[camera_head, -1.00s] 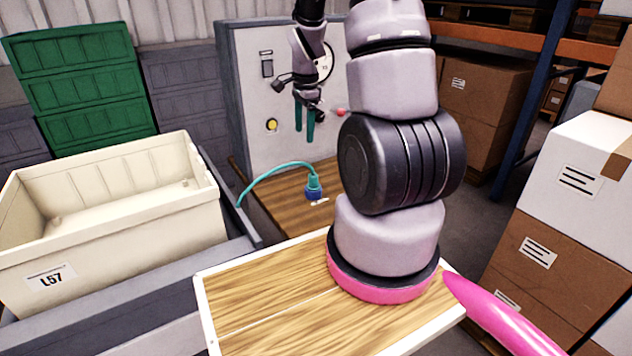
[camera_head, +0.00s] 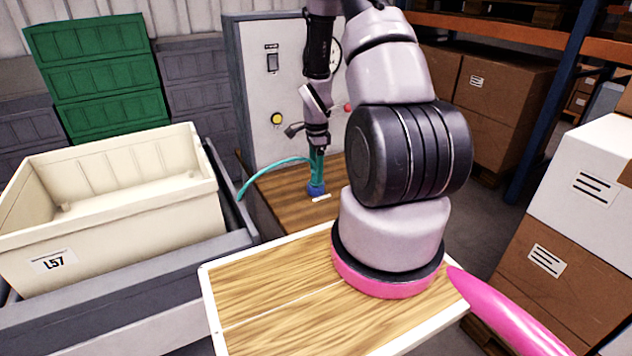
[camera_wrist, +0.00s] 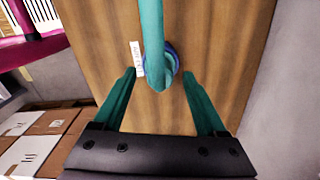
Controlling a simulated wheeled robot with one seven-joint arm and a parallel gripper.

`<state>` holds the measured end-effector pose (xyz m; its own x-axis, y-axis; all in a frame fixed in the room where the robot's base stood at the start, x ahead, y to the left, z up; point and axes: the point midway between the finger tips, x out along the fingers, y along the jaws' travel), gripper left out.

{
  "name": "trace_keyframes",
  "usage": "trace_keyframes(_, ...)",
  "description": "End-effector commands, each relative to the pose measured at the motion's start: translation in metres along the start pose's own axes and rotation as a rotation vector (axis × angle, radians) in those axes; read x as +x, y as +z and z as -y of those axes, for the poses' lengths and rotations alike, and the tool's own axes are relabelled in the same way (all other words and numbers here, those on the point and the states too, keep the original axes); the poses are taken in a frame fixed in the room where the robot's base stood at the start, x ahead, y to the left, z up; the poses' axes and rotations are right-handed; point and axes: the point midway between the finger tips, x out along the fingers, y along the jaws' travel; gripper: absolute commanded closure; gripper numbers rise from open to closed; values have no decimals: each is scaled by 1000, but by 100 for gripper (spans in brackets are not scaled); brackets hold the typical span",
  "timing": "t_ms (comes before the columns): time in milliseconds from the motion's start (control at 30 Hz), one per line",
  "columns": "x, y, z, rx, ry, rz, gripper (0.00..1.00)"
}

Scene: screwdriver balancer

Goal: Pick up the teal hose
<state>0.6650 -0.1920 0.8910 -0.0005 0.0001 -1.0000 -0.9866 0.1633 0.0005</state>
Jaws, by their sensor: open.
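The teal hose (camera_head: 272,166) arches over the wooden bench top and ends upright in a dark blue fitting (camera_head: 315,190). My gripper (camera_head: 317,166) points down at the hose's end; its teal fingers overlap the hose there and are hard to tell from it. In the wrist view the hose (camera_wrist: 153,35) comes down from the top edge to the blue ring, between and just beyond the two fingertips of my gripper (camera_wrist: 160,72). The fingers are apart, with visible gaps on both sides of the hose.
A white label (camera_wrist: 137,58) lies beside the fitting. A grey cabinet (camera_head: 262,95) with a yellow button and red knob stands behind the bench. A cream crate (camera_head: 130,225) marked L57 sits at left. Boxes (camera_head: 575,190) are stacked at right.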

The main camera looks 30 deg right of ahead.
Motion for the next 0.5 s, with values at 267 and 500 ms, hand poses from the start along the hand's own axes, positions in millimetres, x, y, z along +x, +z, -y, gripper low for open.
trace_keyframes(267, 22, 0, 1, -1, -1, 0, 26)
trace_keyframes(500, 22, 0, 0, -1, -1, 0, 56)
